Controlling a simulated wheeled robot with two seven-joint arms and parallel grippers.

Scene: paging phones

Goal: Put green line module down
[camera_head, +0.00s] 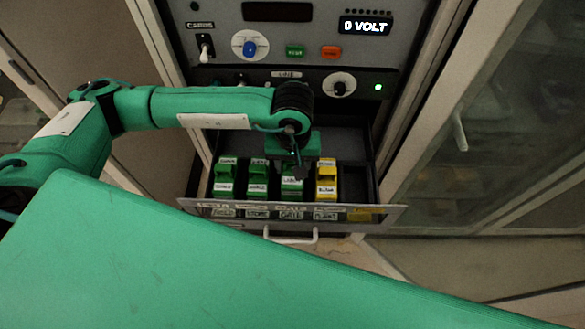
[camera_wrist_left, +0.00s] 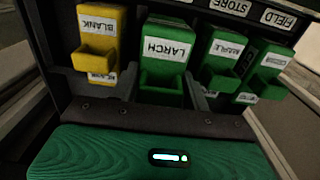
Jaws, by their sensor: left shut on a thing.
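The green line module labelled LARCH (camera_head: 291,183) is third from the left in the row in the open drawer, behind the GATE label. It also shows in the left wrist view (camera_wrist_left: 165,62), upright between the yellow module and another green one. My left gripper (camera_head: 299,172) is over it from above and shut on it; the fingertips are mostly hidden. I cannot tell whether the module's base rests on the drawer floor. My right gripper is not in view.
Two more green modules (camera_head: 257,180) (camera_head: 224,180) stand to the left, and a yellow BLANK module (camera_head: 326,182) stands close on the right. The drawer front (camera_head: 380,214) has a handle (camera_head: 290,238). The panel above has switches and a "0 VOLT" display (camera_head: 365,26).

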